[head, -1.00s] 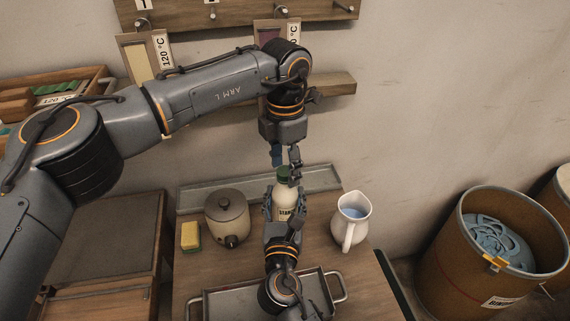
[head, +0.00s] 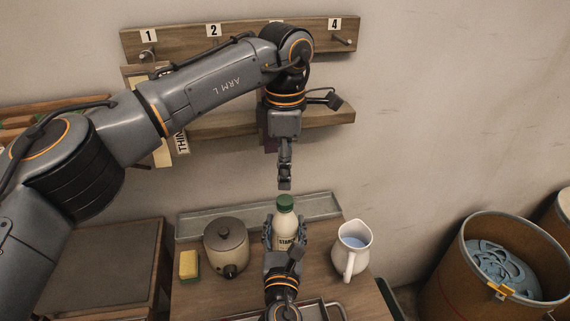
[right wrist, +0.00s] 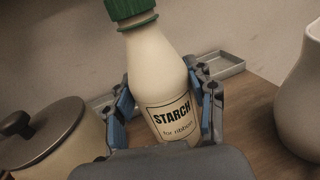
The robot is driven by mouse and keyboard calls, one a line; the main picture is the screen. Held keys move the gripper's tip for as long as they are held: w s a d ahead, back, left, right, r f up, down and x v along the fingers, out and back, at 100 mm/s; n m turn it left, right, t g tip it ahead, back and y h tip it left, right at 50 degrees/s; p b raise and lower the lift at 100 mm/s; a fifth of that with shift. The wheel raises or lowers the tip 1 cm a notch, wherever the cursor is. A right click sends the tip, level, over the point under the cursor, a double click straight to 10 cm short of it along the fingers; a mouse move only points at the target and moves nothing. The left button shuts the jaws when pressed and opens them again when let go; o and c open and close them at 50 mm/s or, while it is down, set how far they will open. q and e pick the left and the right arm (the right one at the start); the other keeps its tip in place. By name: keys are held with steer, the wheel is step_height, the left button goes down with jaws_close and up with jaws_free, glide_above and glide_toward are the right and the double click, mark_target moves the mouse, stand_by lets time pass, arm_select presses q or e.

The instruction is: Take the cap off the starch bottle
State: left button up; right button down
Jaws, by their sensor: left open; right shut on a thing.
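The starch bottle (head: 288,222) is cream-white with a label and stands upright on the table in the head view. Its green cap (head: 285,203) is on its neck. In the right wrist view the bottle (right wrist: 160,70) fills the middle, and the cap (right wrist: 130,9) is cut by the top edge. My right gripper (head: 285,238) is shut around the bottle's body, one finger on each side of the label. My left gripper (head: 285,184) is open and empty just above the cap, pointing down, with a small gap between them.
A lidded pot (head: 226,250) and a yellow sponge (head: 189,265) are left of the bottle. A white jug (head: 351,255) with blue liquid is close on the right. A grey tray (head: 225,219) lies behind. A numbered peg rail (head: 185,38) is on the wall.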

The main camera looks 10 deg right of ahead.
mark_target(285, 199)
arm_select(q)
steer(key=shift+r+m, duration=0.2)
steer(key=shift+m, duration=0.6)
steer(key=shift+f, duration=3.9)
jaws_close()
steer(key=n, duration=0.6)
steer(key=shift+n, duration=0.4)
